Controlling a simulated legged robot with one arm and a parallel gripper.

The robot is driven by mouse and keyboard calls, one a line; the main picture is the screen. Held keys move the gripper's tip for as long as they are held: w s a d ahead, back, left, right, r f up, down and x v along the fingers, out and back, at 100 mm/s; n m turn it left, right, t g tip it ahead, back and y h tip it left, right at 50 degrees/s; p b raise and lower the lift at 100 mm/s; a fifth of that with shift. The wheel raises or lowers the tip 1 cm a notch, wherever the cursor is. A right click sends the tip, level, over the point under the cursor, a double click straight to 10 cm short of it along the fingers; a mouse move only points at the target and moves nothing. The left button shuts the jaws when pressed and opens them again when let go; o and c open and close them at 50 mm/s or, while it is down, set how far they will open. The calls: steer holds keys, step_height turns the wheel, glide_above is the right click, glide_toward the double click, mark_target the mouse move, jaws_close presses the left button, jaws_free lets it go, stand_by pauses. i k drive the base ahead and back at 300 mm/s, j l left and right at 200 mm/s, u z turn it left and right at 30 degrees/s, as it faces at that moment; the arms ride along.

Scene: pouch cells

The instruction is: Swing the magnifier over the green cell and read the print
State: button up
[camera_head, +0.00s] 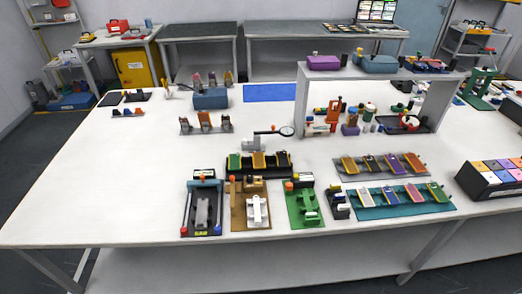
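The magnifier (287,131) is a small round dark-rimmed lens near the middle of the white table. Its arm reaches left to a pale base (250,144). A green cell (234,161) leans in the left slot of a black rack, in front of and left of the lens. Another green cell (437,191) is at the right end of a teal rack. The lens is over neither one. Print on the cells is too small to read. My gripper is not in view.
Three fixtures, black (202,207), brown (250,204) and green (304,205), stand along the table's front. A grey rack (342,170) and a raised shelf (440,76) are to the right. Bare table (110,190) lies to the left.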

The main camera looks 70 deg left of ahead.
mark_target(285, 132)
steer(key=u, duration=2.55)
